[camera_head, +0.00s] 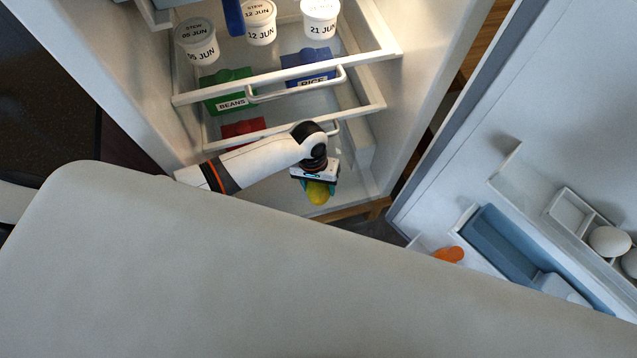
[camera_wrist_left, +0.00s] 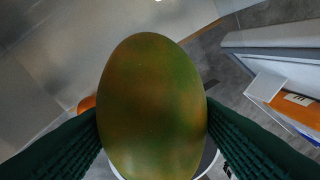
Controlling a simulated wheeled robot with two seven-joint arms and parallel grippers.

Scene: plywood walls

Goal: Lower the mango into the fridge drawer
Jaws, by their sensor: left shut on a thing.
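The mango (camera_head: 318,192) shows yellow below my left gripper (camera_head: 319,185) in the head view. In the left wrist view the mango (camera_wrist_left: 152,110) looks green and brown and fills the middle, between the two dark green fingers. My left gripper is shut on it. The gripper points down at the front of the open fridge, by its lowest level. The fridge drawer (camera_head: 361,150) shows partly behind my left arm, with a white handle bar. My arm hides part of the drawer, so I cannot tell whether the mango is over it. My right gripper is not in view.
Above are shelves with stew tubs (camera_head: 260,22), a green beans box (camera_head: 228,92) and a blue rice box (camera_head: 308,68). A red box (camera_head: 243,128) lies lower. The open fridge door (camera_head: 560,90) at right holds a blue bin (camera_head: 500,243) and eggs (camera_head: 608,241).

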